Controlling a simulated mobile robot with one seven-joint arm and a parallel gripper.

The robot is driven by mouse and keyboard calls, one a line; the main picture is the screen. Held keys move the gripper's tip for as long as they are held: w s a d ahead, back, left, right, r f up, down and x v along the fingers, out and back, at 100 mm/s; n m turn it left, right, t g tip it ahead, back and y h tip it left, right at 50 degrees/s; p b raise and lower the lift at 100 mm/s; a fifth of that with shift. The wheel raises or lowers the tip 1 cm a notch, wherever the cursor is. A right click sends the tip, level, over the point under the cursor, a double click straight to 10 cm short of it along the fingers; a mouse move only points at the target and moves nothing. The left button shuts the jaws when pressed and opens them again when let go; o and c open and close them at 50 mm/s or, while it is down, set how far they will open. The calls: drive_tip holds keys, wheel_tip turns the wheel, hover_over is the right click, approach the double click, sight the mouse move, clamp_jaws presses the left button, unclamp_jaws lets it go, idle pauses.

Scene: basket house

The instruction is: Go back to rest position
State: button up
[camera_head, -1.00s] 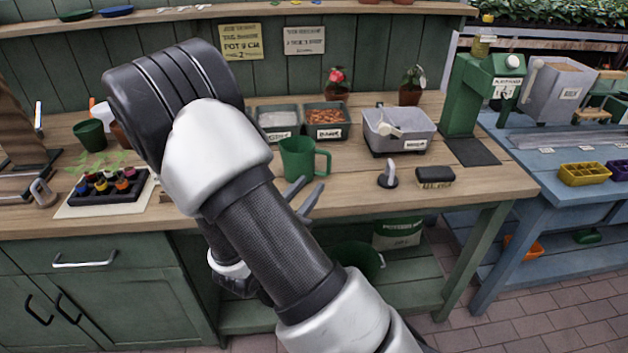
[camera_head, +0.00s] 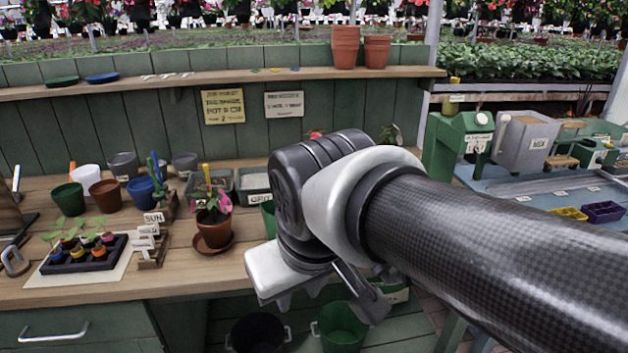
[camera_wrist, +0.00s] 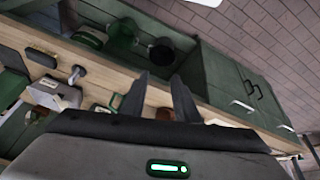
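My gripper (camera_wrist: 162,78) shows in the wrist view with its two dark fingers apart and nothing between them. It hangs over the front edge of the wooden workbench (camera_wrist: 205,112), with the floor and the bench's lower shelf beyond. In the head view my arm crosses from the right edge to the middle, and its bent end is in front of the bench (camera_head: 180,287). The fingers cannot be made out clearly there. A green mug (camera_head: 268,212) is mostly hidden behind my arm.
A potted pink-flowered plant (camera_head: 213,228) stands on the bench left of my arm. Small sign blocks (camera_head: 150,246) and a tray of coloured pots (camera_head: 85,256) lie further left. Below are a black bucket (camera_head: 258,332) and a green bucket (camera_head: 342,325). A blue table (camera_head: 480,180) is at right.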

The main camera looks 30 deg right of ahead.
drive_tip(key=shift+w+a+r+m+t+y, duration=0.1)
drive_tip(key=shift+a+r+m+t+y, duration=0.25)
drive_tip(key=shift+a+r, duration=0.4)
wheel_tip(320, 180, up, 18)
drive_tip(key=p, duration=1.8)
